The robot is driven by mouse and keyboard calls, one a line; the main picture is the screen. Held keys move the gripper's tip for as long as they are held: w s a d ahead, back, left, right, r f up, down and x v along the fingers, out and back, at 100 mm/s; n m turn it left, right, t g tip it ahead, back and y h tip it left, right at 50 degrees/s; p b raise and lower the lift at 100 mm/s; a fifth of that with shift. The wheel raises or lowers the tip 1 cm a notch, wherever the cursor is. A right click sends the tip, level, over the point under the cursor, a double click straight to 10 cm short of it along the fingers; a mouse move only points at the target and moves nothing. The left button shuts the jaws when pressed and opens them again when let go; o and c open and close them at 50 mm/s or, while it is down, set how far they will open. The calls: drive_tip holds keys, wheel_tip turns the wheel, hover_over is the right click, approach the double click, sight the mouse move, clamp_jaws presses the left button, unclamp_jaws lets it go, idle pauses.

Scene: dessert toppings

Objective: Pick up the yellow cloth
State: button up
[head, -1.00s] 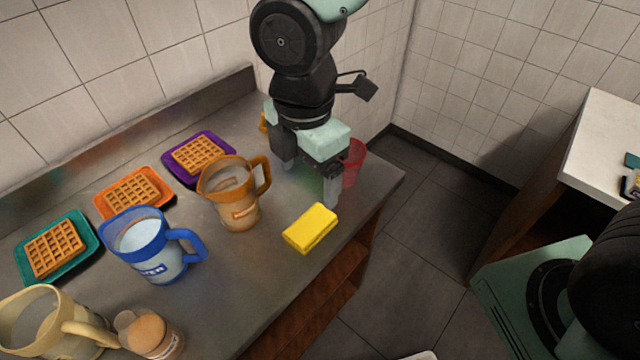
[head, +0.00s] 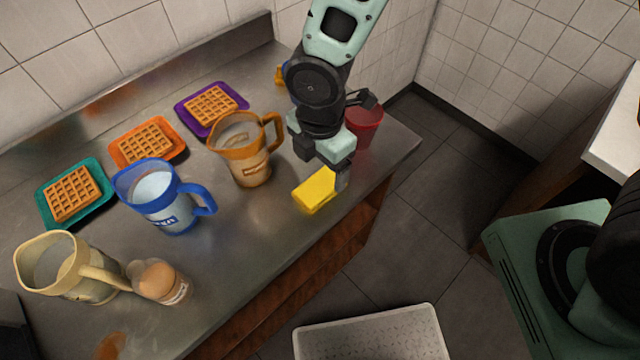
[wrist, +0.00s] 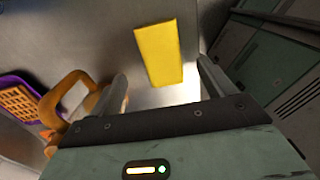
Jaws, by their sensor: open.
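The yellow cloth (head: 314,191) looks like a thick rectangular block. It lies flat on the metal counter near its front edge, right of the orange-handled pitcher. My gripper (head: 327,172) is just above and behind it in the head view, with one finger close to its right end. In the wrist view, the cloth (wrist: 159,52) lies ahead of and between the two open fingers of my gripper (wrist: 165,85), nearer the right one. The gripper is empty. Part of the cloth's far end is hidden by the gripper in the head view.
The orange-handled pitcher (head: 243,160) stands close to the left of my gripper. A blue pitcher (head: 158,200), a cream pitcher (head: 60,270) and a jar (head: 160,283) stand further left. A red cup (head: 363,128) is behind. Waffles on coloured trays (head: 180,151) line the back.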

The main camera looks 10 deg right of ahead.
sight(320, 184)
drive_tip(key=shift+s+f+p, duration=0.15)
drive_tip(key=shift+f+p, duration=0.55)
drive_tip(key=shift+f, duration=2)
drive_tip(key=c, duration=1.1)
